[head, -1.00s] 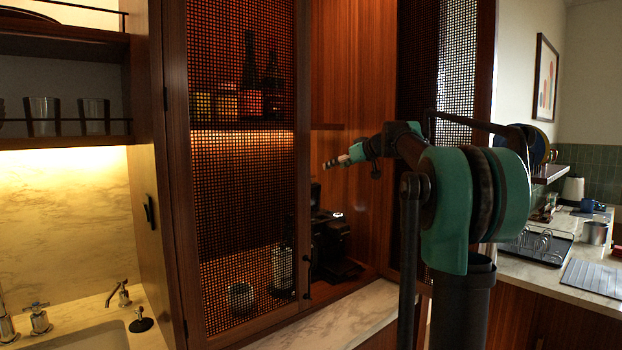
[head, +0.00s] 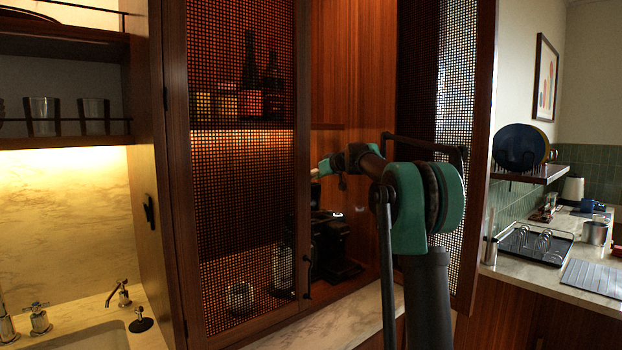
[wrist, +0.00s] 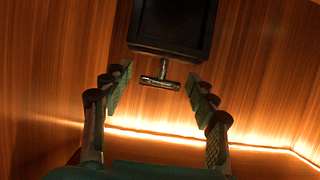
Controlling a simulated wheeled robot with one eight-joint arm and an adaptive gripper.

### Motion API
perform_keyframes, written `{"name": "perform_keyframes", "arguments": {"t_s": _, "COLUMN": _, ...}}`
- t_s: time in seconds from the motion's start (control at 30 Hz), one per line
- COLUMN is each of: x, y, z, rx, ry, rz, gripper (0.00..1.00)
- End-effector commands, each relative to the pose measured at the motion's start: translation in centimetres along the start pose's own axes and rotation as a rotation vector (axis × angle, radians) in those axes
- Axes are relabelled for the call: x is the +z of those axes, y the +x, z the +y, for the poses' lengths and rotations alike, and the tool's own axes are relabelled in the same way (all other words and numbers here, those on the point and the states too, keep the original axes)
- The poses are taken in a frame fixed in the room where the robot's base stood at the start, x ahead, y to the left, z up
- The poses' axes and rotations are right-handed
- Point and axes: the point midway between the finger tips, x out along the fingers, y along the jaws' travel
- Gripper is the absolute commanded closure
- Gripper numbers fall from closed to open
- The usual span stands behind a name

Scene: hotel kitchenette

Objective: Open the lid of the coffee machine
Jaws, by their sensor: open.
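The coffee machine (head: 332,240) is dark and stands inside the cabinet, partly hidden by the mesh door. In the wrist view its dark top part (wrist: 172,24), which looks like the lid, is at the top, with a small T-shaped metal handle (wrist: 160,82) sticking out toward me. My gripper (wrist: 158,90) is open and empty, with one finger on each side of the handle in that view. I cannot tell how deep the handle lies between the fingers. In the head view my gripper (head: 322,170) is above the machine, small and partly hidden. The lid looks shut.
The left mesh door (head: 240,170) stands close beside my gripper. Another mesh door (head: 455,150) is open on the right, behind my arm. A marble counter (head: 365,318) runs below. Wood panels surround the machine.

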Motion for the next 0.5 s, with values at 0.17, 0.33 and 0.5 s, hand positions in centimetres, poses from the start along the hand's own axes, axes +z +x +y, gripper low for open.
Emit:
{"name": "perform_keyframes", "arguments": {"t_s": 0.17, "x": 0.01, "y": 0.11, "z": 0.02, "rx": 0.0, "ry": 0.0, "rz": 0.0, "gripper": 0.41}}
{"name": "perform_keyframes", "arguments": {"t_s": 0.33, "x": 0.01, "y": 0.09, "z": 0.02, "rx": 0.0, "ry": 0.0, "rz": 0.0, "gripper": 0.51}}
{"name": "perform_keyframes", "arguments": {"t_s": 0.5, "x": 0.01, "y": 0.08, "z": 0.03, "rx": 0.0, "ry": 0.0, "rz": 0.0, "gripper": 0.72}}
